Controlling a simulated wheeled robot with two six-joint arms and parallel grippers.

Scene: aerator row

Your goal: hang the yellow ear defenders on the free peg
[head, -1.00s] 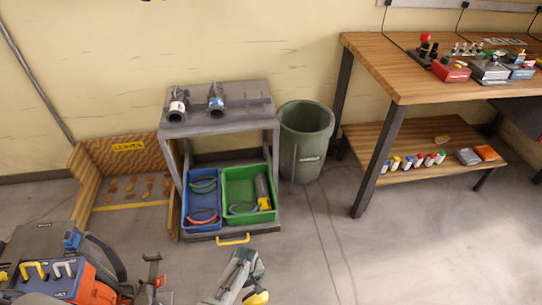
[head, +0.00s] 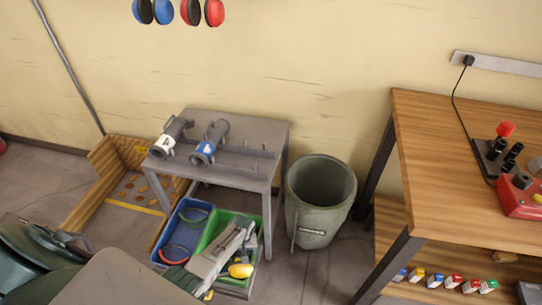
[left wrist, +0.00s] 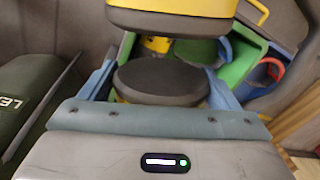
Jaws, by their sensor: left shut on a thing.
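The yellow ear defenders (head: 241,271) are held by my left gripper (head: 246,247), in front of the small grey table. In the left wrist view one yellow cup (left wrist: 172,18) is at the top and a dark round pad (left wrist: 160,82) lies between the fingers of my left gripper (left wrist: 160,76), which is shut on them. The headband is not clearly seen. Blue ear defenders (head: 153,11) and red ear defenders (head: 202,12) hang on the wall at the top edge of the head view. Their pegs and any free peg are out of frame. My right gripper is not in view.
The grey table (head: 262,135) carries two dark pipe fittings, with a blue crate (head: 168,244) and a green crate (head: 210,232) beneath. A green bin (head: 318,205) stands right of it. A wooden workbench (head: 455,165) is farther right.

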